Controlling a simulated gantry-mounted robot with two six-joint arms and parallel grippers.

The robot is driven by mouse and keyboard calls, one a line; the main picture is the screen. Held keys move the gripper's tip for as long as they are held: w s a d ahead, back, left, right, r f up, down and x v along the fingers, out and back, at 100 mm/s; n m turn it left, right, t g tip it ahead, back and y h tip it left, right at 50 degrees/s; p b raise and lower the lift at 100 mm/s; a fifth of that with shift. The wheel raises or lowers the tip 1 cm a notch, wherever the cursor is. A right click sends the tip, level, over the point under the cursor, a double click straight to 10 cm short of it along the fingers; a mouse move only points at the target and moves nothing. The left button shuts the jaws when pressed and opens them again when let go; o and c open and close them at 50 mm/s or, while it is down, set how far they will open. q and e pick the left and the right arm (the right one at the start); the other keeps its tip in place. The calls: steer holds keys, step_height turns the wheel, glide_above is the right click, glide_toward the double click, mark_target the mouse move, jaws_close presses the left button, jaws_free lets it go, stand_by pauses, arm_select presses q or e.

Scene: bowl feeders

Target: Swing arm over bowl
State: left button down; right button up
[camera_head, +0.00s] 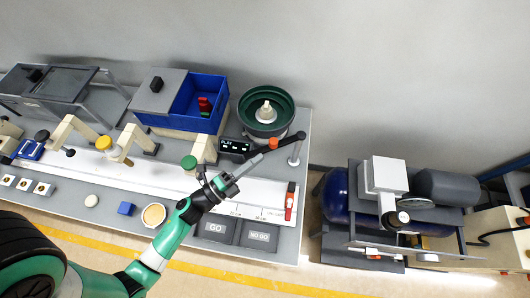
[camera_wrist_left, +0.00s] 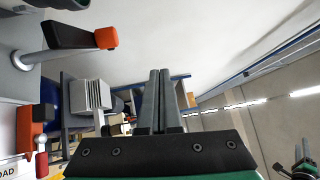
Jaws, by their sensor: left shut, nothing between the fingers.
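The swing arm (camera_head: 287,140) is a dark bar with an orange tip, on a grey post (camera_head: 295,154) at the bench's right. It lies in front of the green bowl (camera_head: 284,98), with its orange end near the bowl's front side. In the left wrist view the bar (camera_wrist_left: 72,36) and orange tip show at upper left. My left gripper (camera_head: 260,158) is shut and empty, its fingertips just short of the orange tip and apart from it in the left wrist view (camera_wrist_left: 159,72). What looks like my right gripper (camera_wrist_left: 306,147) is small at lower right there; its jaw state is unclear.
A blue bin (camera_head: 211,87) with red parts stands left of the bowl. A small display (camera_head: 234,146) is close to my left gripper. A red-handled switch (camera_head: 290,202) and GO and NO-GO pads (camera_head: 214,228) lie in front. A compressor unit (camera_head: 385,205) stands right of the bench.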

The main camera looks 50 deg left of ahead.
mark_target(275, 143)
arm_select(q)
steer(key=s+d+f+g, duration=0.2)
steer(key=s+f, duration=0.4)
steer(key=f, duration=0.3)
steer(key=w+a, duration=0.4)
steer(key=w, duration=0.7)
steer(key=shift+w+r+n, duration=0.25)
steer(key=shift+r+n, duration=0.05)
arm_select(e)
steer(key=shift+f, duration=0.55)
arm_select(q)
steer(key=shift+a, duration=0.1)
